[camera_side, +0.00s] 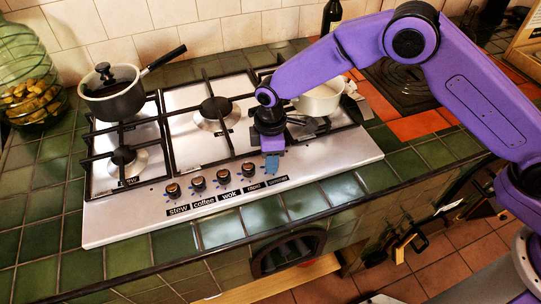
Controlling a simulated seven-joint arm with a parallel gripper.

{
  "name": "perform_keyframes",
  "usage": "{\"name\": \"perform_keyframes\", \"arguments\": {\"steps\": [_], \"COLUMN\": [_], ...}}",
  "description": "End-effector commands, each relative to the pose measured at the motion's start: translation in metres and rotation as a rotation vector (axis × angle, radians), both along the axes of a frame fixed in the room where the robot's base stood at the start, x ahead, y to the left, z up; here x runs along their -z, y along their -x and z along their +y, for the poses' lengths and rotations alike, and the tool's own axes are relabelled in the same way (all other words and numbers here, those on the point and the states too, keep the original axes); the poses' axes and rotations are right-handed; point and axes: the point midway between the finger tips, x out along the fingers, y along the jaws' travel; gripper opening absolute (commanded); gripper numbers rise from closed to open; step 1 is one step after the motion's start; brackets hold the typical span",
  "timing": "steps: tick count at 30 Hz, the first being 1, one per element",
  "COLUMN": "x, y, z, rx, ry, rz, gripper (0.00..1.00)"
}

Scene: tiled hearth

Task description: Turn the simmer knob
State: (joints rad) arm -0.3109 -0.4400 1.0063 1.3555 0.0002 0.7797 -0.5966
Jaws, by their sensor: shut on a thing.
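The steel gas hob (345,150) carries a front row of dark knobs with copper-coloured faces, each above a black label. The simmer label (277,181) is the rightmost one. My purple arm reaches in from the right, and my gripper (271,165) points down at the spot just above that label. Its blue-grey fingers are shut on the simmer knob, which they hide almost wholly. The knob's angle cannot be seen.
The rapid knob (248,170) sits close to the left of my gripper. A lidded saucepan (113,98) stands on the back left burner, its handle pointing right. A pale pot (320,100) stands behind my wrist. A glass jar (28,75) stands far left.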

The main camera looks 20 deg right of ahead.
Motion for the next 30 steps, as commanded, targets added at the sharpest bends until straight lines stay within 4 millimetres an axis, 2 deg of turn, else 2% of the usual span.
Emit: {"name": "perform_keyframes", "arguments": {"steps": [9, 23, 24, 25, 26, 30], "x": [-0.0007, -0.0008, -0.0008, -0.0007, -0.0006, -0.0004], "y": [0.0001, 0.0, 0.0, 0.0001, 0.0, 0.0], "z": [-0.0003, -0.0004, -0.0004, -0.0004, -0.0003, -0.0002], "rx": [-0.089, -0.099, -0.099, -0.098, -0.098, -0.098], "ry": [0.001, 0.001, 0.001, 0.001, 0.001, 0.0], "rz": [0.0, 0.0, 0.0, 0.0, 0.0, 0.0], "gripper": [0.05, 0.05, 0.48, 0.58, 0.61, 0.61]}}
